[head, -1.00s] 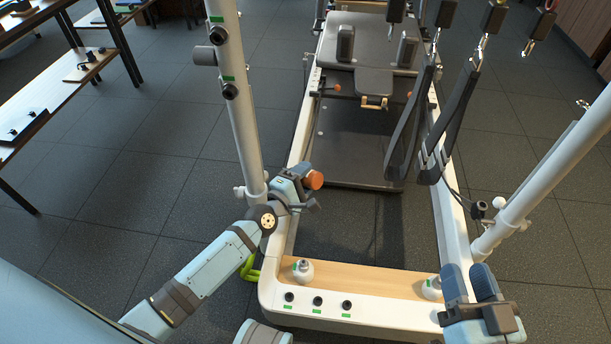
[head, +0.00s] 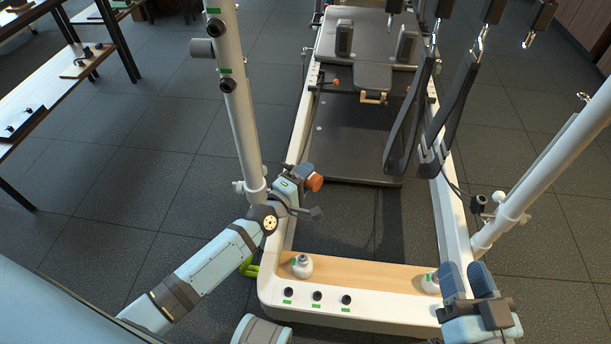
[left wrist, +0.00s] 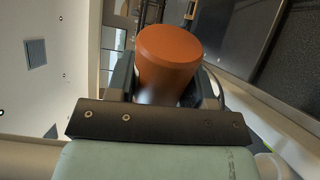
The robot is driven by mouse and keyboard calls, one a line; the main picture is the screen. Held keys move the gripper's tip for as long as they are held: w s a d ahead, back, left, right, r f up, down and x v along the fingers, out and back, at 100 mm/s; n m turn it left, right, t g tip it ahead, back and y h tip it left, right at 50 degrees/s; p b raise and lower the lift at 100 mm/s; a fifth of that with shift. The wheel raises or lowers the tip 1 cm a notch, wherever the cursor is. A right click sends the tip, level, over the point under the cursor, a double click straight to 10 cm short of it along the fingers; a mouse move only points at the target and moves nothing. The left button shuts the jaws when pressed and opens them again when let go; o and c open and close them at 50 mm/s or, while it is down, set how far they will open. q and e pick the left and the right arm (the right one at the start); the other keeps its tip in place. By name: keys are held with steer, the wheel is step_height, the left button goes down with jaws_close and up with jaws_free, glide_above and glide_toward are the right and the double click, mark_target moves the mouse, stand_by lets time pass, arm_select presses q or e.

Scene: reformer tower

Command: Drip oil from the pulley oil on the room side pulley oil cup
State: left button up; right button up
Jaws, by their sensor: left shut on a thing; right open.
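My left gripper (head: 305,180) is shut on an orange cylinder (head: 315,183), beside the lower end of the left white post. The orange cylinder fills the space between the fingers in the left wrist view (left wrist: 168,62). I cannot tell for sure that it is the pulley oil. Black round fittings with green labels sit on the left post, one of them lower (head: 228,85). I cannot tell which fitting is the room side pulley oil cup. My right gripper (head: 467,280) is open and empty at the lower right, in front of a white bottle-like object (head: 431,283).
The left white post (head: 246,135) and the right white post (head: 545,170) flank the reformer frame (head: 275,215). Another white bottle-like object (head: 302,266) stands on the wooden board (head: 365,275). Black straps (head: 460,105) hang over the right side. A table (head: 50,95) stands at the far left.

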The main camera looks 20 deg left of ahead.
arm_select(q)
step_height(320, 180, up, 3)
steer(key=p, duration=0.3)
step_height(320, 180, up, 2)
steer(key=shift+r+p, duration=0.25)
steer(key=shift+p, duration=0.85)
step_height(320, 180, up, 2)
steer(key=shift+r+p, duration=0.25)
steer(key=shift+p, duration=0.95)
steer(key=shift+r+p, duration=0.35)
steer(key=shift+r, duration=0.2)
arm_select(e)
steer(key=s+d+f+g+h, duration=0.2)
steer(key=d+f+g+h, duration=0.1)
steer(key=f, duration=0.6)
steer(key=shift+s+d+g+h, duration=0.4)
steer(key=shift+d+g, duration=0.5)
steer(key=shift+g, duration=0.1)
steer(key=shift+f, duration=0.1)
